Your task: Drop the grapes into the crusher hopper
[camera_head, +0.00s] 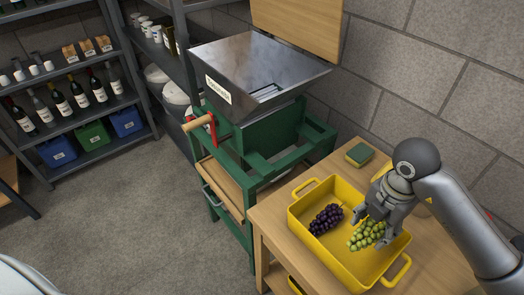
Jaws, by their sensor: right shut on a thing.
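A yellow tray (320,257) with two handles sits on a wooden table at the lower right. A bunch of dark purple grapes (326,220) lies in its left part. My right gripper (368,222) is over the tray, shut on a bunch of green grapes (366,236). I cannot tell whether the green bunch touches the tray floor. The crusher hopper (245,66), a wide grey metal funnel with a label, stands on a green frame (262,150) behind and left of the table. My left gripper is not in view.
A crank with a wooden handle (198,122) sticks out at the crusher's left. A green and yellow sponge (359,154) lies on the wooden table (275,222) behind the tray. Shelves with wine bottles (62,104) stand at the left. The floor (130,215) in front is clear.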

